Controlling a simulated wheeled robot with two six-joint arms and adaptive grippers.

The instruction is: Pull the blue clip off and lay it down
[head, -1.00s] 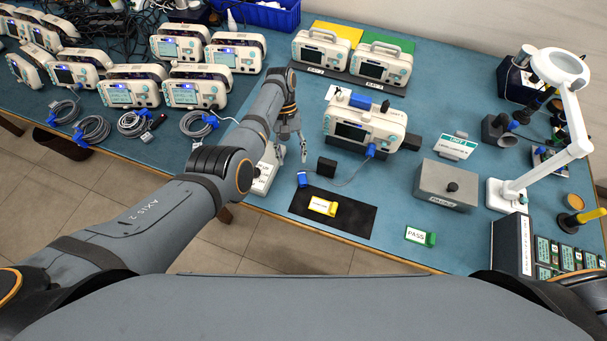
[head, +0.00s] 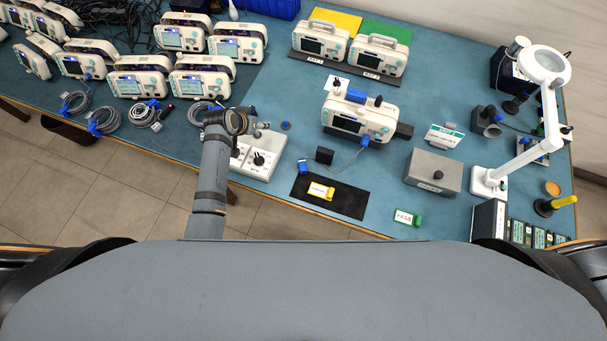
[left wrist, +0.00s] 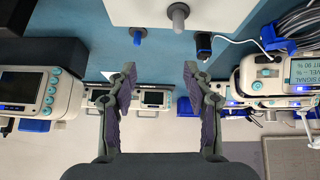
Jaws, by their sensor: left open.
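Several blue parts show in the head view. A small blue clip (head: 303,166) lies at the cable's end, beside a black block (head: 324,155). A blue plug (head: 363,141) sits in the front of the central white monitor (head: 376,117), and a blue piece (head: 356,96) is on its top. My left gripper is by the light tester box (head: 255,165); its fingers are hard to make out there. In the left wrist view my left gripper (left wrist: 160,75) is open, with nothing between its fingers. A blue peg (left wrist: 138,38) shows beyond them. My right gripper is out of view.
A black mat (head: 345,205) with a yellow tag (head: 321,190) lies in front. A grey box (head: 433,171), green PASS tag (head: 408,217) and magnifier lamp (head: 545,100) stand right. Monitors with coiled cables (head: 100,122) fill the left. Two monitors (head: 320,42) stand behind.

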